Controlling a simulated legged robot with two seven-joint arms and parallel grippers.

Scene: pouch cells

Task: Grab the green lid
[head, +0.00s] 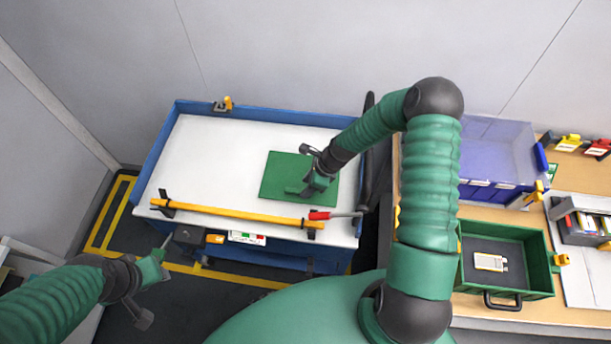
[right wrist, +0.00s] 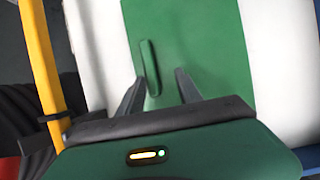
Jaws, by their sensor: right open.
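The green lid (head: 272,178) is a flat square panel lying on the white top of the blue-edged cart. In the right wrist view the lid (right wrist: 210,45) fills the middle, with a raised bar handle (right wrist: 149,66) on it. My right gripper (head: 297,190) is over the lid in the head view and hides part of it. In the right wrist view, the right gripper (right wrist: 160,76) is open, its fingers either side of the handle's near end; I cannot tell whether they touch it. My left gripper (head: 165,258) is away from the lid, at lower left; its jaw state is unclear.
A yellow bar (head: 235,212) runs along the cart's (head: 180,150) near side, with a red-handled lever (head: 335,215) at its right end. At right, a wooden bench holds a green crate (head: 505,293) and a blue translucent bin (head: 500,150). The cart top left of the lid is clear.

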